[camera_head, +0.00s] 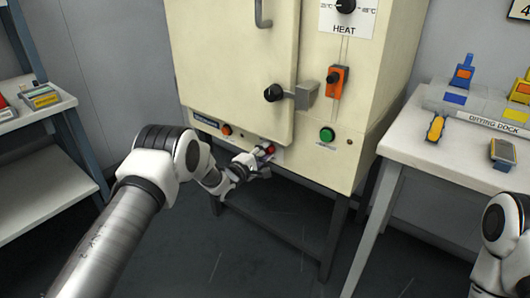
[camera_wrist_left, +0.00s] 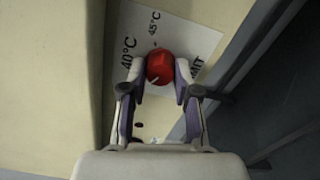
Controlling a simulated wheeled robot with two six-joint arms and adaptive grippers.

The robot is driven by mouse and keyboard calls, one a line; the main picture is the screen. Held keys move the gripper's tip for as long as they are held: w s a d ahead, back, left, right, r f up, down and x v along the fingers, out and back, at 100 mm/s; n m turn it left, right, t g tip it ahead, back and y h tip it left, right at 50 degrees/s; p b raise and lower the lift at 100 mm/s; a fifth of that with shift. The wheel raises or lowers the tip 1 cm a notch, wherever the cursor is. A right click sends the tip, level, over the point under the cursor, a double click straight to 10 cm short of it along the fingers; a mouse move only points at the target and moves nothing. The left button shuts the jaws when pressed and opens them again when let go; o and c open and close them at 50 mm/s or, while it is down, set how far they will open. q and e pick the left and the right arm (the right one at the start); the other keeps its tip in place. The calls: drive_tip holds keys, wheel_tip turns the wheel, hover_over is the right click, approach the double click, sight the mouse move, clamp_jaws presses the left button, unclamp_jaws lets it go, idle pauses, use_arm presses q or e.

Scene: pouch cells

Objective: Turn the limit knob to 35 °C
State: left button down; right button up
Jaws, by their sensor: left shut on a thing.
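The limit knob (camera_wrist_left: 160,64) is red and round and sits on a white label plate (camera_wrist_left: 198,38) on the cream cabinet. In the left wrist view its white pointer mark is at its lower left edge, turned away from the printed 40 °C and 45 °C. No 35 °C mark can be made out. My left gripper (camera_wrist_left: 157,70) is shut on the knob, one finger on each side. In the head view the knob (camera_head: 268,149) shows low on the cabinet front, with the left gripper (camera_head: 257,158) at it. My right gripper is out of view.
The cabinet (camera_head: 228,60) carries a door handle (camera_head: 290,94), an orange switch (camera_head: 336,80), a green button (camera_head: 327,135) and a black HEAT knob (camera_head: 345,5). A table with a dock (camera_head: 480,115) stands at right, a shelf (camera_head: 30,112) at left.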

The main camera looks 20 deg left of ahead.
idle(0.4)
use_arm(q)
drive_tip(key=c, duration=0.8)
unclamp_jaws()
drive_tip(key=shift+c, duration=0.2)
drive_tip(key=v, duration=1.2)
